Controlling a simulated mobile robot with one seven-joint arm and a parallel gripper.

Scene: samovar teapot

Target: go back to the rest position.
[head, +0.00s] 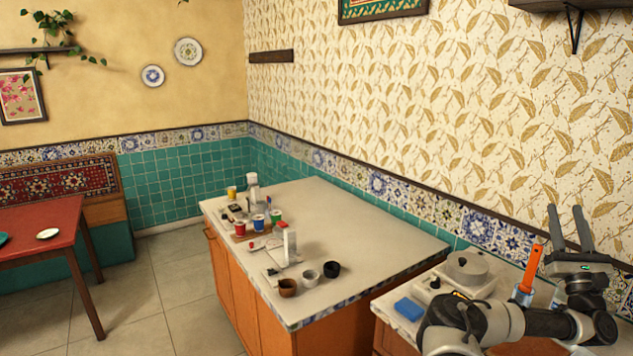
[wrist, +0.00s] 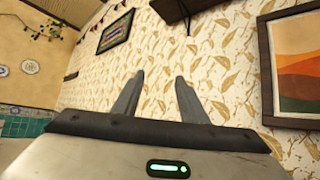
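My gripper (head: 571,228) is at the right of the head view, raised above the counter on the right, with its fingers pointing up. The two fingers stand apart with nothing between them. The wrist view shows the same open, empty gripper (wrist: 155,92) with the patterned wall behind it. My arm is folded low at the bottom right of the head view. It hides part of the right counter.
A white-topped counter (head: 350,229) carries several cups and small items. Beside my arm are a round lidded pot (head: 467,268), a blue sponge (head: 409,309) and an orange-handled tool (head: 531,268). A wall shelf (head: 563,4) hangs above. A red table (head: 40,226) stands at left.

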